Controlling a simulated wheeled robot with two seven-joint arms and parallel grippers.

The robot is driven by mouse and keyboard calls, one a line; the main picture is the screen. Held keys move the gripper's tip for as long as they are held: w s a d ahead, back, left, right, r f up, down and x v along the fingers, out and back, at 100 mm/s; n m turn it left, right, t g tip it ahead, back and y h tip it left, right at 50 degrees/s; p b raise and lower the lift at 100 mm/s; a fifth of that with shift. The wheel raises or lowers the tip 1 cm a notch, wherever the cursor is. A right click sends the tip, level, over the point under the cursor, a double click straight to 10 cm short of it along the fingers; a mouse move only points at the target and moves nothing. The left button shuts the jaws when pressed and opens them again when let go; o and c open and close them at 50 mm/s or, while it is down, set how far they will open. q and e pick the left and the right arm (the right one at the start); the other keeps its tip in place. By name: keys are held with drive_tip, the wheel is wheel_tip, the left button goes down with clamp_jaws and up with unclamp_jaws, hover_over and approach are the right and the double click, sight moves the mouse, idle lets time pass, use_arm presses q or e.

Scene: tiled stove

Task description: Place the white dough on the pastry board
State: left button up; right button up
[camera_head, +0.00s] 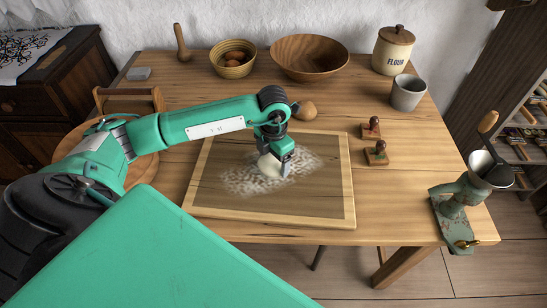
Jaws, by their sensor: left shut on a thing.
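The white dough (270,168) is a small pale lump in the jaws of my left gripper (277,158). The gripper points down and is shut on the dough, over the middle of the pastry board. The pastry board (215,204) lies flat on the wooden table, with a light wooden frame and a darker, flour-dusted middle. The dough is at or just above the floury patch; I cannot tell whether it touches. The gripper hides part of the dough. My right gripper is not in view.
Two wooden stamps (376,153) stand right of the board. Behind are a basket of eggs (233,68), a wooden bowl (309,57), a flour jar (393,49) and a grey cup (407,93). A grinder (458,197) is at the table's right edge. A brown lump (306,110) lies behind the board.

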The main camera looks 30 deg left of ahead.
sight(274, 165)
use_arm(q)
drive_tip(key=shift+f, duration=0.1)
drive_tip(key=o, duration=1.1)
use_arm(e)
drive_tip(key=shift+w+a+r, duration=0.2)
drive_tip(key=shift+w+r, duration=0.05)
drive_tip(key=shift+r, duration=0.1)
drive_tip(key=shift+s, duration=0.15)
use_arm(q)
wheel_tip(274, 165, up, 3)
drive_tip(key=shift+f, duration=0.15)
wheel_tip(274, 165, up, 10)
drive_tip(key=b, duration=0.1)
drive_tip(key=shift+f, duration=0.2)
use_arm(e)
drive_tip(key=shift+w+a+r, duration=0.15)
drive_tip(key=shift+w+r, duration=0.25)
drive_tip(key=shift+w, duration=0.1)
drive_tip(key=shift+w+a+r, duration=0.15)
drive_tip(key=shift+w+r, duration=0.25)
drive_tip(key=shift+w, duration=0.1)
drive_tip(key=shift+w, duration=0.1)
